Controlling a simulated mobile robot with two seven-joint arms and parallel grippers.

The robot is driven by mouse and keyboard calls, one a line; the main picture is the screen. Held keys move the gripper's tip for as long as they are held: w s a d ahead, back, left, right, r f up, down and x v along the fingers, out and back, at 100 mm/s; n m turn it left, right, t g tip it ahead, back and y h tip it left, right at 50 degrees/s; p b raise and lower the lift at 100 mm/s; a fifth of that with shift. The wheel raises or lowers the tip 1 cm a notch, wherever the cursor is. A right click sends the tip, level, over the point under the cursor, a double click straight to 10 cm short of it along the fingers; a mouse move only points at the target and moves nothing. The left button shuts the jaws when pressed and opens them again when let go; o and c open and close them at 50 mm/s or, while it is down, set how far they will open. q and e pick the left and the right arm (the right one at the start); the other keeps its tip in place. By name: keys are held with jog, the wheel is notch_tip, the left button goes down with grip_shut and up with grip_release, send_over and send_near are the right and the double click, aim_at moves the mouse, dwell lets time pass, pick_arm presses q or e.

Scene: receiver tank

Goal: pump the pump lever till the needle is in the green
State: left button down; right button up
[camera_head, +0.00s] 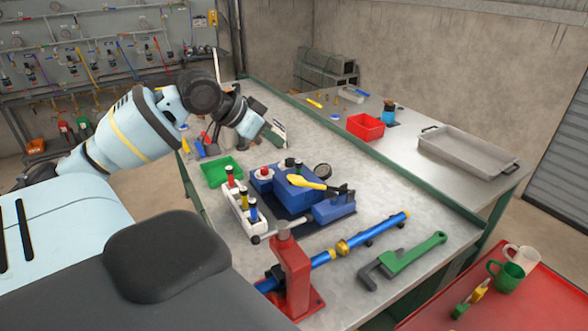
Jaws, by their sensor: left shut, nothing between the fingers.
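A blue pump unit (283,197) sits on the grey workbench (236,104), near the middle of the view. A yellow lever-like handle (306,184) lies across its top, with a dark end towards the right. A dark round part (322,170), perhaps the gauge, stands at its back; its needle and any green zone cannot be made out. My left gripper (279,136) is shut and empty. It is above the bench, behind the pump unit in the picture and apart from the yellow handle. My right gripper is not in view.
A white rack (243,215) with colored bottles and a green tray (222,171) stand left of the pump. A red vise (291,273) holds a blue pipe (378,229) in front. A green wrench (408,258) lies right. A red bin (366,126) stands farther back.

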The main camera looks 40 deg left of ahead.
aim_at(294, 177)
pick_arm(q)
jog(key=b+x, duration=0.1)
jog(key=x, duration=0.4)
jog(key=shift+w+f+b, duration=0.15)
jog(key=shift+f+b, duration=0.15)
jog(key=shift+f, duration=0.05)
jog(key=shift+b+x, duration=0.8)
jog(key=shift+x, duration=1.4)
jog(key=shift+s+a+f+p, duration=0.1)
jog(key=shift+s+f+p, duration=0.35)
jog(key=shift+f, duration=0.35)
jog(key=shift+s+a+f, duration=0.15)
jog(key=shift+s+f, duration=0.25)
jog(key=shift+f, duration=0.35)
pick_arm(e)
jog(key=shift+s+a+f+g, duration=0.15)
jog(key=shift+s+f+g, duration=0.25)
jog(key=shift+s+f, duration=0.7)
pick_arm(q)
jog(key=shift+f, duration=0.1)
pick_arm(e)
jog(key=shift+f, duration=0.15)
